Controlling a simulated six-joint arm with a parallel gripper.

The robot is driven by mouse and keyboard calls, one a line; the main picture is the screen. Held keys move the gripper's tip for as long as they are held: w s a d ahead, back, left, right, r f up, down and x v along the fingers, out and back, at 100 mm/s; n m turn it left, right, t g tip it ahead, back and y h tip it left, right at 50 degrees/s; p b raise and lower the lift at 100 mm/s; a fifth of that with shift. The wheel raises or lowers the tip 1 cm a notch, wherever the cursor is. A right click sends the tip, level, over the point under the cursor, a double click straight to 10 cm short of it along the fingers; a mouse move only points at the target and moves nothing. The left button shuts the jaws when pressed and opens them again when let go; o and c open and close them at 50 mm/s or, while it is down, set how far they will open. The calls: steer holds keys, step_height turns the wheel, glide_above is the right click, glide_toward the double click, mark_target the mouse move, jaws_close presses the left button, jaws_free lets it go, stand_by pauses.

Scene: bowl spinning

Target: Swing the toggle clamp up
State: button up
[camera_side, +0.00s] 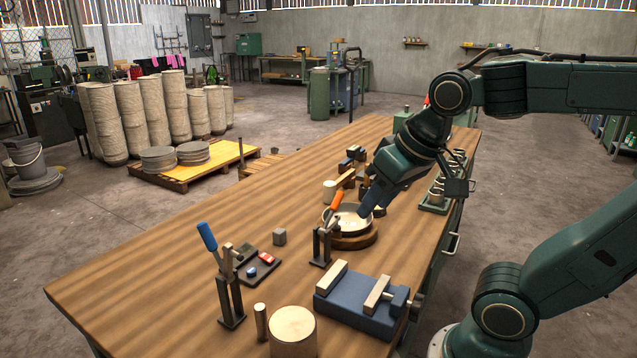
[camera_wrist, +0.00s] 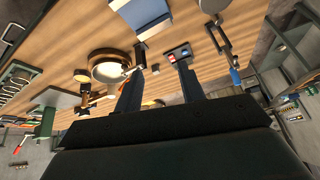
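A toggle clamp (camera_side: 321,246) with a dark upright bracket stands at the front edge of a round wooden base (camera_side: 358,241) bearing a shallow metal bowl (camera_side: 351,222). Its orange handle (camera_side: 336,201) tilts up and to the right beside the bowl. My gripper (camera_side: 365,211) is over the bowl, just right of the handle; contact cannot be told. In the wrist view my gripper (camera_wrist: 158,70) has its two fingers spread apart.
A blue-handled lever (camera_side: 207,237) on a dark stand is at the left front. A dark tray (camera_side: 260,272), a grey cube (camera_side: 279,237), a blue vise (camera_side: 345,307) and a wooden cylinder (camera_side: 293,330) stand nearby. Small blocks crowd behind the bowl. The table's left side is clear.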

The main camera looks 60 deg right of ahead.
steer(key=w+d+m+g+h, duration=0.1)
steer(key=w+d+m+h, duration=0.1)
steer(key=w+d+m, duration=0.55)
steer(key=m+g+h, duration=0.1)
steer(key=m, duration=0.5)
glide_toward(340, 194)
step_height(340, 194, up, 3)
steer(key=a, duration=0.1)
steer(key=shift+s+a+f, duration=0.15)
steer(key=shift+f, duration=0.15)
steer(key=x, duration=1.3)
steer(key=shift+s+d+f, duration=0.2)
steer(key=shift+d+f, duration=0.05)
steer(key=shift+c, duration=0.3)
jaws_close()
